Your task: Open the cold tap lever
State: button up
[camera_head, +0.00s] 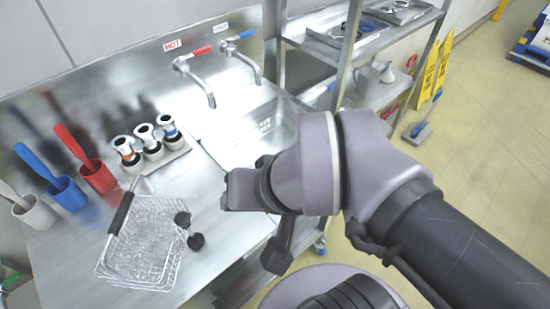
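The cold tap (240,56) is on the steel back panel at top centre, below a small label (220,27). Its blue lever (246,34) points right, away from the tap body. The hot tap (195,76) stands left of it, with a red lever (201,51) pointing right in much the same way, below a HOT label. My gripper (230,190) is in front of the sink, nearer the camera and well apart from both taps. Its fingers are not clearly visible, and nothing held shows.
A steel sink basin (262,125) lies below the taps. A wire basket (148,250), several coloured cups (66,193) and a tray of metal-topped items (165,160) occupy the left counter. A steel shelf rack (345,65) stands close right of the cold tap.

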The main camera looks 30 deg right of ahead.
aim_at(250, 32)
jog(key=i+l, duration=0.1)
jog(key=l, duration=0.2)
jog(key=i+l, duration=0.1)
jog(key=l, duration=0.25)
jog(key=i+l, duration=0.15)
jog(key=l, duration=0.15)
jog(key=i+l+u, duration=0.1)
jog(key=l, duration=0.2)
